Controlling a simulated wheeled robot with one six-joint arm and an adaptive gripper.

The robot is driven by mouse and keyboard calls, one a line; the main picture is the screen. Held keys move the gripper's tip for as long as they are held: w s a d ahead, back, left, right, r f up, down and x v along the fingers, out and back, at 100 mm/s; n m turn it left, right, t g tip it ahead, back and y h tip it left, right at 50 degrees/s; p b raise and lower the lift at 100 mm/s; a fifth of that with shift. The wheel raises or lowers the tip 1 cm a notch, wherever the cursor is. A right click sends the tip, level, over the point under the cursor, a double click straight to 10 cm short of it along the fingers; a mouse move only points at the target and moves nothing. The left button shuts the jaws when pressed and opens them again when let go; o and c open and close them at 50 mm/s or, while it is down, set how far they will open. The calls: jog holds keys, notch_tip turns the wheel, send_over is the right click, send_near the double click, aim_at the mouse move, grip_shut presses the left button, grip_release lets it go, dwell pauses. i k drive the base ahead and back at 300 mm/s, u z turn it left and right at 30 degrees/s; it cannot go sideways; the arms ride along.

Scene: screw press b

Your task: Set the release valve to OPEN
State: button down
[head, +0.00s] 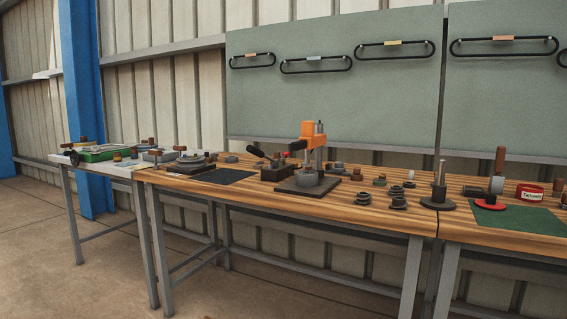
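An orange-headed press (308,143) stands on a dark base plate (306,186) near the middle of the wooden bench. To its left is a dark block (274,172) with a black-knobbed lever (256,152) slanting up to the left. A small red part (284,155) shows beside that block. I cannot tell which part is the release valve, and no OPEN marking is readable. My gripper is not in view.
The wooden bench (340,204) holds several dark stacked parts and a black mat (225,176). A white table (108,166) adjoins on the left. A green mat (520,220) and red tin (529,192) are on the right. Floor (60,260) in front is clear.

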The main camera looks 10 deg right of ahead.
aim_at(285, 155)
jog(key=z, duration=1.1)
jog(key=k, duration=0.1)
jog(key=u, duration=1.95)
jog(key=i, duration=1.25)
jog(key=z, duration=0.85)
